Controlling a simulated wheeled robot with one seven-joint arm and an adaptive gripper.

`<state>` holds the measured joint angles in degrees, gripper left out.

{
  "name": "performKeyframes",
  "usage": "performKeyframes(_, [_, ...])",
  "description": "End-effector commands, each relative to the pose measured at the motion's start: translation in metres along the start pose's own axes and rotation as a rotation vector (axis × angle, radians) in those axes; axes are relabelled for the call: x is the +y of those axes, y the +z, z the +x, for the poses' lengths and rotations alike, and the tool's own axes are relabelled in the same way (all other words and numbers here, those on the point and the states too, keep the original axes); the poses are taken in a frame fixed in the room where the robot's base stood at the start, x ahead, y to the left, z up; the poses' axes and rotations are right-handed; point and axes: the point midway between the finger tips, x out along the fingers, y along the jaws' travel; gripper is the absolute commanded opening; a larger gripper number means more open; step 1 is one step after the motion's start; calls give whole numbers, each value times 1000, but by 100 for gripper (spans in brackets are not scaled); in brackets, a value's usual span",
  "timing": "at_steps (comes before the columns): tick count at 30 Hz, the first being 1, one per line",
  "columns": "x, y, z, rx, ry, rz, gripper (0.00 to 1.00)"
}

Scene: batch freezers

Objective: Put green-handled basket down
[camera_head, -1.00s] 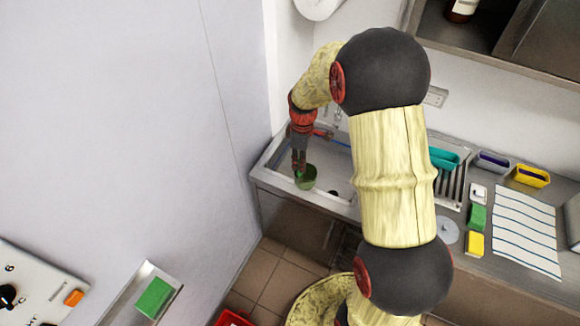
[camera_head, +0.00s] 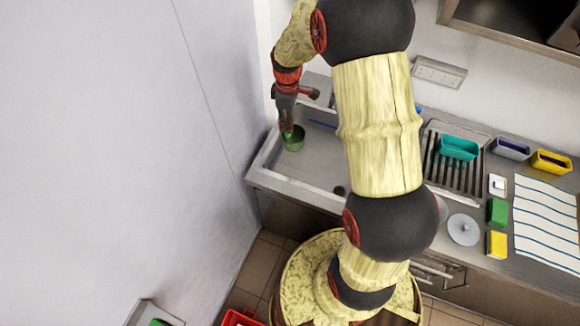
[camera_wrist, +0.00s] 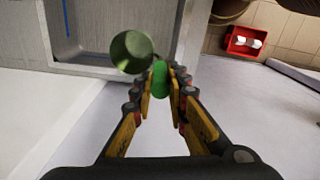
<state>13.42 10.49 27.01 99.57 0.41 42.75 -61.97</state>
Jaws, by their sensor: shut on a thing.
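The green-handled basket (camera_head: 295,142) is a small, round, greenish metallic cup with a green handle. My gripper (camera_head: 286,133) is shut on its green handle (camera_wrist: 159,80), which shows between the fingers in the wrist view. The basket's bowl (camera_wrist: 131,52) sticks out beyond the fingertips, over the left end of the sink (camera_head: 315,165) in the head view. I cannot tell whether the basket touches the sink. My gripper (camera_wrist: 159,76) points down in the head view.
Right of the sink, a teal tub (camera_head: 459,148) sits on a drain rack. Beyond are a purple tub (camera_head: 511,148), a yellow tub (camera_head: 551,162), green and yellow sponges (camera_head: 497,243) and a striped cloth (camera_head: 545,222). A wall (camera_head: 120,150) stands close on the left.

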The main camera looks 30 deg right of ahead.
Motion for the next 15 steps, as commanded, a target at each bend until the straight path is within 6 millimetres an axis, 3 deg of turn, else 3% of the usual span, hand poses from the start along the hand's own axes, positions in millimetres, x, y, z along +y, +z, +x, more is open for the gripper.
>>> performKeyframes(8, [0,0,44,0,-1,0,0])
performKeyframes(15, [0,1,104,-1,-2,0,0])
